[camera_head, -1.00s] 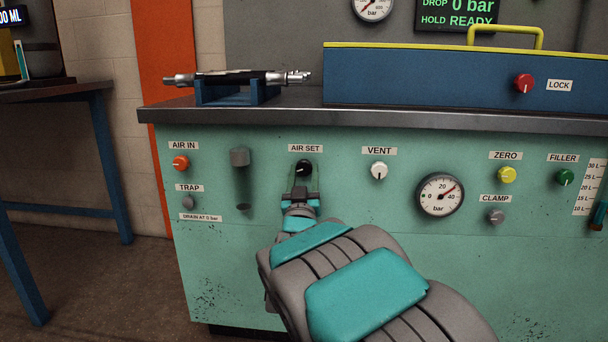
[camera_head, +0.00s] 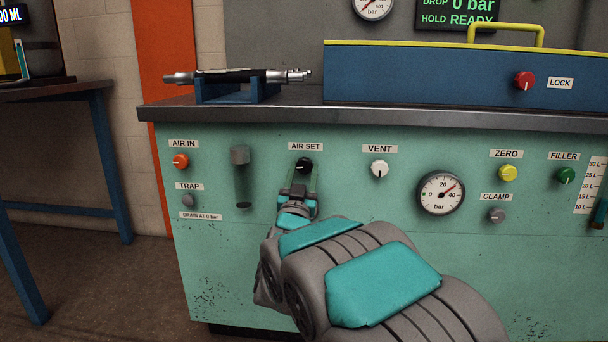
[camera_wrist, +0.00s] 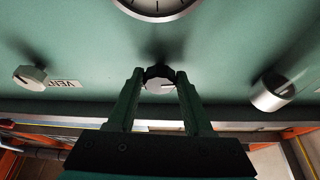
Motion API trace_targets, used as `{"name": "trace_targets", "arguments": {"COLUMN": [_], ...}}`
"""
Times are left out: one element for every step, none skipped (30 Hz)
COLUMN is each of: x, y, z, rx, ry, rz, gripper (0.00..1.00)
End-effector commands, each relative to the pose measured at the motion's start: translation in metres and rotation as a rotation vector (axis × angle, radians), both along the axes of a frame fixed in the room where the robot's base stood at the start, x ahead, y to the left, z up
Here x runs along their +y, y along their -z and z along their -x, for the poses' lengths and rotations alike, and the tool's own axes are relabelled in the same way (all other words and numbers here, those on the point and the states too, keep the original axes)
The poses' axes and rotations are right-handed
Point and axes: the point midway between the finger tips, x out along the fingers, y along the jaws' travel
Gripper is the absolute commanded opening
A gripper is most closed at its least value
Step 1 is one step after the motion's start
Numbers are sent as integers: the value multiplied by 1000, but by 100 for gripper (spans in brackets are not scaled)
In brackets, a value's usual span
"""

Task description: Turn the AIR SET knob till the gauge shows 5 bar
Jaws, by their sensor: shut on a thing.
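In the head view my arm covers the panel below the knob.
A VENT knob (camera_head: 379,168) and a 0–40 bar gauge (camera_head: 441,194) are to the right. The bench edge (camera_head: 350,118) juts out above.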

Motion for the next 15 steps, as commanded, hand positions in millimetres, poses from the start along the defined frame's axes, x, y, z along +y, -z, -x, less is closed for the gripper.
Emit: {"name": "trace_targets", "arguments": {"x": [2, 3, 4, 4, 4, 4, 4, 5, 5, 5, 5, 6, 6, 5, 6], "y": [0, 0, 0, 0, 0, 0, 0, 0, -1, -1, -1, -2, -2, -3, -4], "z": [0, 0, 0, 0, 0, 0, 0, 0, 0, 0, 0, 1, 0, 0, 1], "rx": [-3, -4, -5, -5, -5, -6, -5, -6, -9, -10, -11, -14, -15, -17, -19], "ry": [-2, -3, -4, -4, -4, -4, -4, -4, -4, -4, -3, -2, -3, -2, -3], "rz": [-45, -73, -110, -138, -166, -205, -233, -262, -298, -328, -357, -395, -424, -454, -490], "gripper": [0, 0, 0, 0, 0, 0, 0, 0, 0, 0, 0, 0, 0, 0, 0]}}
